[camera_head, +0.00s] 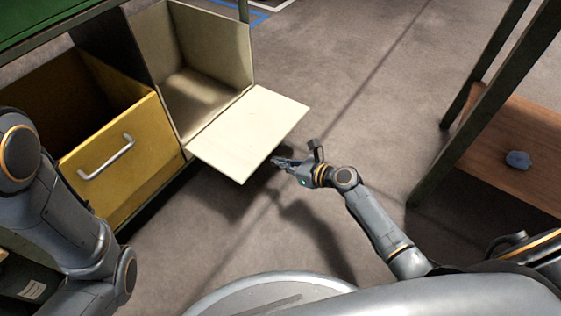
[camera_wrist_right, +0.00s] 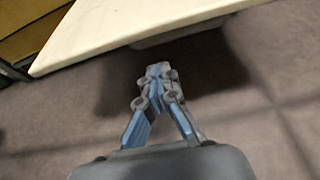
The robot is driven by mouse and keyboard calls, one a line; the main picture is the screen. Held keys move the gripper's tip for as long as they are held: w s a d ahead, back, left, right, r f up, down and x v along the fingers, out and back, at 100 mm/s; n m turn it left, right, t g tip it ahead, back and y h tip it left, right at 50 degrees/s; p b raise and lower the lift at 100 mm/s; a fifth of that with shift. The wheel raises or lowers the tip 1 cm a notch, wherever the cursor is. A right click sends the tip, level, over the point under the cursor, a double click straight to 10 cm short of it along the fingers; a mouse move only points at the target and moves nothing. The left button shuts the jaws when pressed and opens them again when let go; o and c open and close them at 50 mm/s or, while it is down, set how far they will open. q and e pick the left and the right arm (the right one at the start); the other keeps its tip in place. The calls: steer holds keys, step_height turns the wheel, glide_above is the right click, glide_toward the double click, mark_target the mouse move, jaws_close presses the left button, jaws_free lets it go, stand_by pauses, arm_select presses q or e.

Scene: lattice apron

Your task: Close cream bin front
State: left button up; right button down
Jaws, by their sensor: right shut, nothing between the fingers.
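The cream bin (camera_head: 206,62) stands open at the upper middle of the head view. Its cream front (camera_head: 250,130) is folded down and sticks out roughly level towards me. In the right wrist view the edge of the front (camera_wrist_right: 130,28) crosses the top of the picture. My right gripper (camera_head: 276,161) is shut and empty, just beside the outer edge of the front, and looks lower than it. In the right wrist view its fingertips (camera_wrist_right: 158,70) meet below the panel's edge. I cannot tell whether they touch it. My left arm shows at the left, but its gripper is out of view.
A yellow bin front (camera_head: 118,150) with a metal handle is left of the cream bin. A wooden shelf (camera_head: 515,130) with a blue-grey lump (camera_head: 517,159) stands at the right on dark legs. The floor (camera_head: 350,90) between is clear.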

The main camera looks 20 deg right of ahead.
steer(key=shift+r, duration=1.6)
